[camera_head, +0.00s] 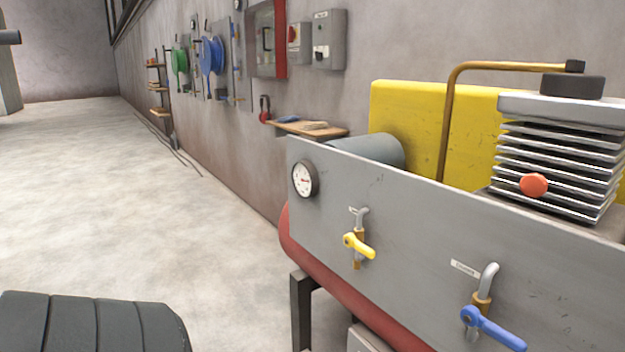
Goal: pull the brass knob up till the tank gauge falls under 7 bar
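A round white-faced gauge (305,179) with a dark rim sits at the left end of a grey panel (420,240) on a compressor. Its needle and numbers are too small to read. I cannot pick out a separate brass pull knob. A brass valve body with a yellow lever (359,246) is on the panel to the right of the gauge. Another brass-bodied valve with a blue lever (492,328) is farther right and lower, under a small white label. Neither of my grippers is in view.
A red tank (330,286) lies below the panel. Behind it are a finned block (560,150) with an orange-red knob (534,185), a brass pipe (447,115) and a yellow guard (392,110). A dark ribbed object (90,325) fills the lower left. The left floor is mostly clear.

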